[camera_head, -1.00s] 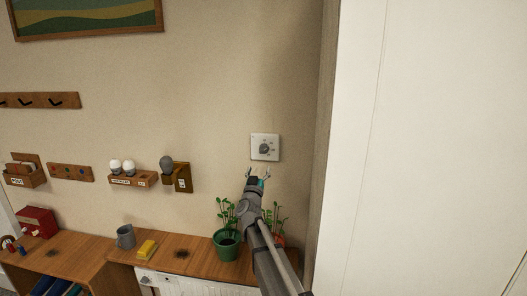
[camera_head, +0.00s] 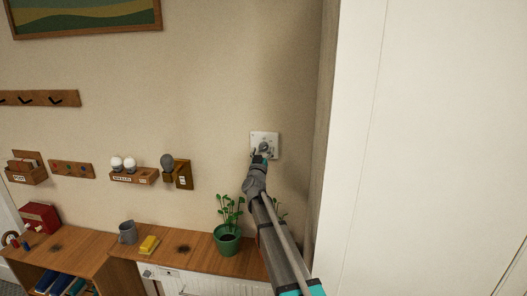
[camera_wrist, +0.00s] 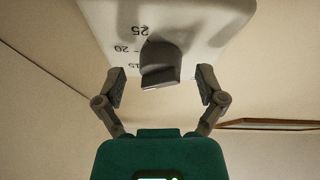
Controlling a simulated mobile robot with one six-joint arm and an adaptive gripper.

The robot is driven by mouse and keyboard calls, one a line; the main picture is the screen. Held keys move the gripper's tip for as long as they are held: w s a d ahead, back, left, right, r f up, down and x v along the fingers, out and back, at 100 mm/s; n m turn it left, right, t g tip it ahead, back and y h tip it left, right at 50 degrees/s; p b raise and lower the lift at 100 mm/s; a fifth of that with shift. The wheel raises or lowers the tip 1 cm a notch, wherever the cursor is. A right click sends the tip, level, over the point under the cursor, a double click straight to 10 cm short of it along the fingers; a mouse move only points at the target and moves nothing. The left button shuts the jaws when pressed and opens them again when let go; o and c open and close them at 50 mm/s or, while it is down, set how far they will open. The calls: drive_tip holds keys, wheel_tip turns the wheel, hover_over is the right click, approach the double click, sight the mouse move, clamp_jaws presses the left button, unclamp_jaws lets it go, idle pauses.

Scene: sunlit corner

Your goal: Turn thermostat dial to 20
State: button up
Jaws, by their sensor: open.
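The thermostat (camera_head: 257,137) is a white square plate on the wall, left of the white panel at the right. Its grey dial (camera_wrist: 160,66) shows in the wrist view, with the numbers 25, 20 and 15 printed to its left. The exact setting of the dial is hard to tell. My gripper (camera_wrist: 160,86) is open, with one finger on each side of the dial and a visible gap to both. In the head view my gripper (camera_head: 262,152) covers the lower part of the thermostat.
A green potted plant (camera_head: 228,240) stands on the wooden cabinet top (camera_head: 205,262) below, with a second plant mostly hidden behind my arm. A bulb holder (camera_head: 184,174) hangs on the wall to the left. The wall around the thermostat is bare.

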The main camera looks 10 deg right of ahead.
drive_tip(key=c, duration=1)
drive_tip(key=shift+d, duration=0.35)
drive_tip(key=shift+c, duration=0.8)
drive_tip(key=shift+a, duration=0.35)
